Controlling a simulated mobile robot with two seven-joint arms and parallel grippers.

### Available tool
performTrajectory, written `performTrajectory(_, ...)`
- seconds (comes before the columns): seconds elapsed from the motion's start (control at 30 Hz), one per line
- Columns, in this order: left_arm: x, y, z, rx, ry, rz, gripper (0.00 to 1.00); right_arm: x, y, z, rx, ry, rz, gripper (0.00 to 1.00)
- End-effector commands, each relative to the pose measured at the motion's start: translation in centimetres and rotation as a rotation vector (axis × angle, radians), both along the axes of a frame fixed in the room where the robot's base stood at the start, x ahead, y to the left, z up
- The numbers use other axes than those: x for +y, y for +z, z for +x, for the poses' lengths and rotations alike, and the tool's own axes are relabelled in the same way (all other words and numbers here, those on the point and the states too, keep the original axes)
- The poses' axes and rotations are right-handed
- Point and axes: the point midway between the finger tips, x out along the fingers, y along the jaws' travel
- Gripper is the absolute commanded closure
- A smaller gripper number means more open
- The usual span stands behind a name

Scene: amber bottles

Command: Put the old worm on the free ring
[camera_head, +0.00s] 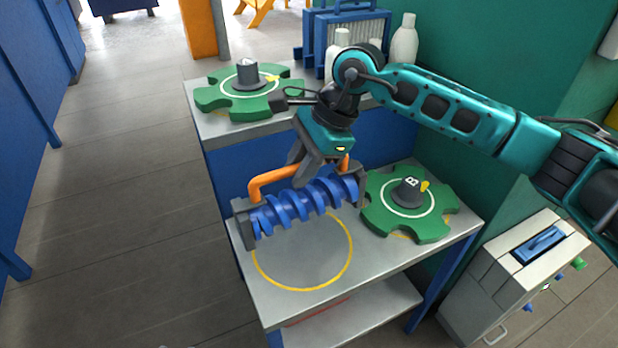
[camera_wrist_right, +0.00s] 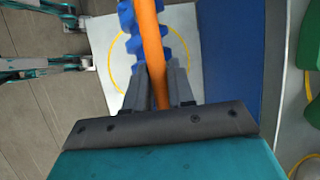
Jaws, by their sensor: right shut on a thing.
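The worm is a blue screw (camera_head: 300,207) between dark end blocks, with an orange handle (camera_head: 272,177) over it. My right gripper (camera_head: 305,172) is shut on the orange handle. In the right wrist view the handle (camera_wrist_right: 152,50) runs between the fingers (camera_wrist_right: 162,88), with the blue screw behind it. The worm is at the back left of the lower grey shelf and overlaps the far part of a yellow ring (camera_head: 303,289). I cannot tell whether it touches the shelf. The ring's visible inside is empty. My left gripper is not in the head view.
A green gear (camera_head: 436,226) with a hub marked B sits to the right of the ring. Another green gear (camera_head: 215,98) sits on the upper shelf. A blue rack (camera_head: 310,40) and white bottles (camera_head: 404,45) stand behind. A beige cabinet (camera_head: 484,290) stands at the right.

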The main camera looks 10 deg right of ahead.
Motion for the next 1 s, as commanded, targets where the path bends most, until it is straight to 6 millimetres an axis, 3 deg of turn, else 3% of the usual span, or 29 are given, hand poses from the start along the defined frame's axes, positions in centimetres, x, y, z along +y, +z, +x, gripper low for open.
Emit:
performTrajectory(0.17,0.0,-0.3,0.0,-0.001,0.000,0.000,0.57,0.2,-0.2,0.2,-0.005,-0.012,0.004,1.00)
performTrajectory(1.0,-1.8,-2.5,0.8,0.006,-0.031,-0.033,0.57,0.2,-7.1,0.2,-0.006,-0.010,0.005,1.00)
